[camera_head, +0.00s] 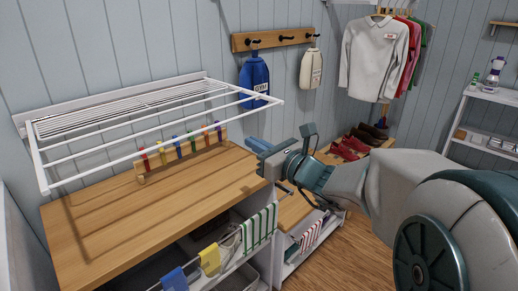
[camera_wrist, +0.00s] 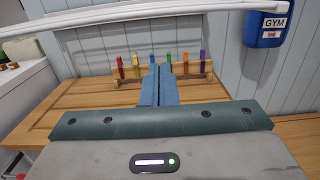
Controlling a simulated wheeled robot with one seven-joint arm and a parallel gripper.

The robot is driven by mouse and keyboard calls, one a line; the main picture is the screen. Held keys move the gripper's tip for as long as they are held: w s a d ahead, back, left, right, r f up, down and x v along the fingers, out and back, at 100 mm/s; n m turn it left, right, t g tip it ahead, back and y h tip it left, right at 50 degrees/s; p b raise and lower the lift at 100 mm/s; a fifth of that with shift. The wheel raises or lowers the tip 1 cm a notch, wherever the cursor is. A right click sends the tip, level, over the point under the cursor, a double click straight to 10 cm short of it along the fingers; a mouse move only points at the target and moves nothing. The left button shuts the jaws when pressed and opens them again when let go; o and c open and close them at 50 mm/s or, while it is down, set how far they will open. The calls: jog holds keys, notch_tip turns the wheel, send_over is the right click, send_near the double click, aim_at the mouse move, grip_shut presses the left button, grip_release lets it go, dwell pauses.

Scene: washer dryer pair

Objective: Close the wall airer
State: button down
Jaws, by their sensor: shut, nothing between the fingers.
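The white wall airer (camera_head: 150,145) is fixed to the panelled wall at the left and stands folded out, its rails reaching forward over the wooden worktop (camera_head: 95,230). My gripper (camera_head: 262,150) is to the right of the airer, near the worktop's right end, and a little below the airer's front right corner. It touches nothing that I can see. In the wrist view the blue fingers of my gripper (camera_wrist: 158,85) are together and empty. One white airer rail (camera_wrist: 150,18) crosses the top of that view, beyond and above the fingertips.
A wooden rack with coloured pegs (camera_head: 180,150) stands on the worktop under the airer. A blue GYM bag (camera_head: 254,78) and a white bag (camera_head: 311,68) hang from wall hooks. Cloths (camera_head: 209,260) hang on a rail below the worktop. Shirts (camera_head: 374,55) hang at the right.

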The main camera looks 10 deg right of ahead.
jog(key=shift+w+a+r+p, duration=0.15)
jog(key=shift+w+r, duration=0.05)
jog(key=shift+r, duration=0.45)
jog(key=shift+w+a+r+p, duration=0.1)
jog(key=shift+w+r+p, duration=0.05)
jog(key=shift+r, duration=0.55)
jog(key=shift+w+a+r+p, duration=0.15)
jog(key=shift+w+r, duration=0.05)
jog(key=shift+r, duration=0.45)
